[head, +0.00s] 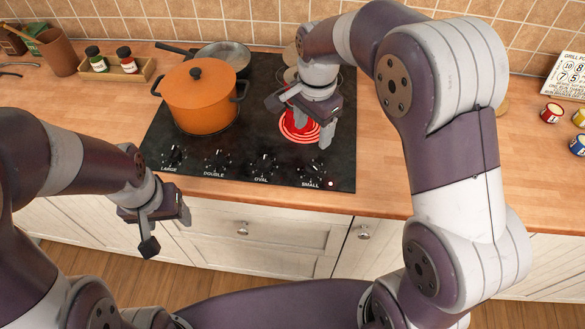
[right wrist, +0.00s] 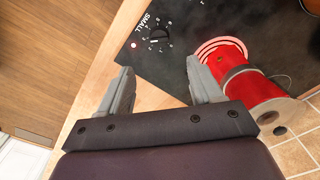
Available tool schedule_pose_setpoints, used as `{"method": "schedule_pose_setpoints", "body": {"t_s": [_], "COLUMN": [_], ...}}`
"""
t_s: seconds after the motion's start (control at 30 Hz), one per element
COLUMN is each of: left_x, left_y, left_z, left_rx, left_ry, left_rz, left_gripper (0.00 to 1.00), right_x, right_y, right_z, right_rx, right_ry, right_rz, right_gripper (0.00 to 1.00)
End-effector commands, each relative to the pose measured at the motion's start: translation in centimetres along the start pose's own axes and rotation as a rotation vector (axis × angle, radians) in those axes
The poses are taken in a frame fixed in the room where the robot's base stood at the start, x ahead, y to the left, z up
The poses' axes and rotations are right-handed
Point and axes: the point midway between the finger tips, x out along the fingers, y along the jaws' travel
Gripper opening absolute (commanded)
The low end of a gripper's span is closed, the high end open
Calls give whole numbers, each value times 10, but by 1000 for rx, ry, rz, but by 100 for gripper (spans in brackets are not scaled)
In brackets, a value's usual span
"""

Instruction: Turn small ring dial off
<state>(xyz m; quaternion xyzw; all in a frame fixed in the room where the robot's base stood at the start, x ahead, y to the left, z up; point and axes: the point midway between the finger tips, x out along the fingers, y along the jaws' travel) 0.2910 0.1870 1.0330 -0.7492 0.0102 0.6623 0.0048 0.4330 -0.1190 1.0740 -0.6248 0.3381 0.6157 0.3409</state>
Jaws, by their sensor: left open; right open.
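The dial marked SMALL (head: 309,169) is a black knob at the right end of the row along the front of the black cooktop. It also shows in the right wrist view (right wrist: 157,38), with a small lit light beside it. The small ring (head: 299,128) glows red behind this dial, partly hidden by my right gripper. My right gripper (head: 299,121) is open and empty above the ring area. In the right wrist view its fingers (right wrist: 159,68) are apart, with the dial beyond the gap and not touched. My left gripper (head: 167,230) is open and empty in front of the counter.
A red cylindrical item (right wrist: 242,80) stands at the glowing ring, close to one right finger. An orange pot (head: 200,97) and a grey pan (head: 222,56) sit on the cooktop. A spice rack (head: 116,70) stands left. Small cups (head: 551,112) are far right.

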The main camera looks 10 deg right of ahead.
Motion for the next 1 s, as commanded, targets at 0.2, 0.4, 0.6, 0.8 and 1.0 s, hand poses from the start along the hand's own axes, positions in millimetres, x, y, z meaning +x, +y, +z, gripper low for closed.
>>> {"method": "schedule_pose_setpoints", "body": {"t_s": [0.2, 0.4, 0.6, 0.8, 1.0], "left_x": [2, -4, -8, -8, -8], "left_y": [0, 0, 0, 0, 0], "left_z": [0, -1, -1, -1, -1], "left_rx": [0, 0, 0, 0, 0], "left_ry": [0, 0, 0, 0, 0], "left_rz": [0, 0, 0, 0, 0], "left_gripper": [65, 65, 65, 65, 65], "right_x": [27, 77, 115, 128, 128], "right_y": [4, 5, 4, 4, 4], "right_z": [1, 2, 1, 1, 1], "right_rx": [68, 66, 65, 65, 64], "right_ry": [-5, -6, -5, -3, -3], "right_rz": [14, 14, 12, 8, 8], "right_gripper": [65, 65, 65, 65, 62]}}
